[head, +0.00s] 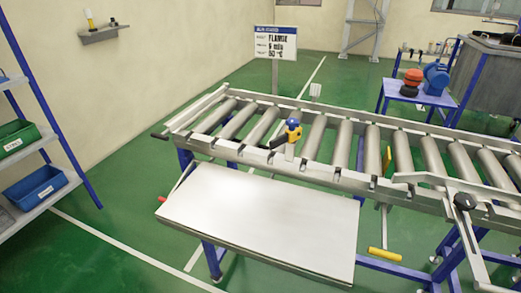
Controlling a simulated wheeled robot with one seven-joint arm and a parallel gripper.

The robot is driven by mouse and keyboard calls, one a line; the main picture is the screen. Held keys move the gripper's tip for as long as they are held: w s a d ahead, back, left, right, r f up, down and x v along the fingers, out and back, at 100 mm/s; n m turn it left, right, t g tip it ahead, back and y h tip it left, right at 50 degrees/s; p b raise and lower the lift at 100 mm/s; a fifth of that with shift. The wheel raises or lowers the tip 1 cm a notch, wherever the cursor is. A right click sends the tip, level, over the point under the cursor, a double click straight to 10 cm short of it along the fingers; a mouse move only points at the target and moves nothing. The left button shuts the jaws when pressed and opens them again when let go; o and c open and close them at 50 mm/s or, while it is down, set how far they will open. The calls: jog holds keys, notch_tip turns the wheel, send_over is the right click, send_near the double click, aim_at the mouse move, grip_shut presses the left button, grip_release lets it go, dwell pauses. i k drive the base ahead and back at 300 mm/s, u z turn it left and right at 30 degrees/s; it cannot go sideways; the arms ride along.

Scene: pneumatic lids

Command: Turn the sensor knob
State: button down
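A small blue and yellow device (293,128) with a dark part at its lower left stands on a post at the near rail of the roller conveyor (226,160). A round black knob (465,201) sits on a grey bracket at the near rail on the right. I cannot tell for certain which of these is the sensor knob, and no turn mark can be made out on either. My gripper is not in view.
A pale flat table (260,215) adjoins the conveyor's near side. A yellow handle (384,254) sticks out low beside it. A blue shelf rack (45,200) with bins stands left. A sign (276,44) stands behind. Green floor is free at the lower left.

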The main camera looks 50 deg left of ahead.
aim_at(292, 123)
jog(key=u, duration=2.75)
jog(key=k, duration=1)
jog(key=z, duration=0.8)
jog(key=i, duration=1)
jog(key=z, duration=0.05)
